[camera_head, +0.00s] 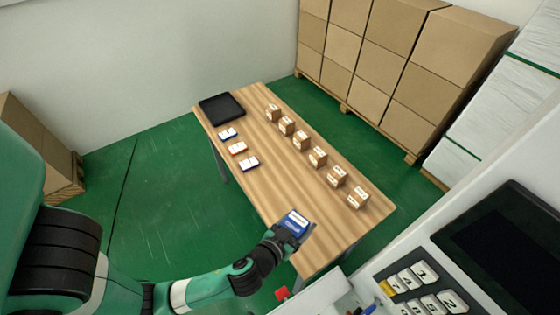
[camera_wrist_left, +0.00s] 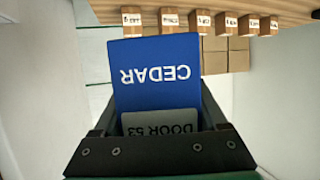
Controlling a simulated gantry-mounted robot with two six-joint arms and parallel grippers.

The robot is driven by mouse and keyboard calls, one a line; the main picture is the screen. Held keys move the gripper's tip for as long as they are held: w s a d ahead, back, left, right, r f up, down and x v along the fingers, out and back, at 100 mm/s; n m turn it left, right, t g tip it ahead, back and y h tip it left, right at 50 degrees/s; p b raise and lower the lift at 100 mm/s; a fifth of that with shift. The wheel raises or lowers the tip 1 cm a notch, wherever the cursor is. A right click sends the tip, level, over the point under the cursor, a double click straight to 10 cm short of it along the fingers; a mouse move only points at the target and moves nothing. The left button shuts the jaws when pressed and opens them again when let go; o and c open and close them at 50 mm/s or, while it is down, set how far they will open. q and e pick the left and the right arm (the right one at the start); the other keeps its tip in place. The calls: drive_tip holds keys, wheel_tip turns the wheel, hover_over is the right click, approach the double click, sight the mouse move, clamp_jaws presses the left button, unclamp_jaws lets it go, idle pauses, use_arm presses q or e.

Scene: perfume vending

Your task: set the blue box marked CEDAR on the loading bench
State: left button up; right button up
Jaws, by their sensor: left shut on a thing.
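The blue box marked CEDAR (camera_head: 297,220) is in my left gripper (camera_head: 289,232), which is shut on it. In the left wrist view the blue box (camera_wrist_left: 156,75) stands out between the two dark fingers (camera_wrist_left: 160,125), its word CEDAR upside down. A grey label reading DOOR 53 (camera_wrist_left: 162,130) shows below it, also upside down. In the head view the box and gripper appear over the near end of the wooden loading bench (camera_head: 268,185); the gap to the bench top is hard to judge. My right gripper is not in view.
Several small brown cartons (camera_head: 317,157) line the bench's right side. Three small flat boxes (camera_head: 238,148) and a black tray (camera_head: 222,109) lie at the far left. The bench middle is clear. A white machine with a keypad (camera_head: 418,285) stands at the lower right.

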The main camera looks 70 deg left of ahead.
use_arm(q)
drive_tip(key=shift+n+g+y, duration=0.4)
drive_tip(key=shift+n+y, duration=0.1)
drive_tip(key=shift+y, duration=0.1)
drive_tip(key=f+b, duration=0.1)
drive_tip(key=a+f+b, duration=0.1)
drive_tip(key=f+b, duration=0.1)
drive_tip(key=shift+a+f, duration=0.35)
drive_tip(key=shift+a, duration=0.05)
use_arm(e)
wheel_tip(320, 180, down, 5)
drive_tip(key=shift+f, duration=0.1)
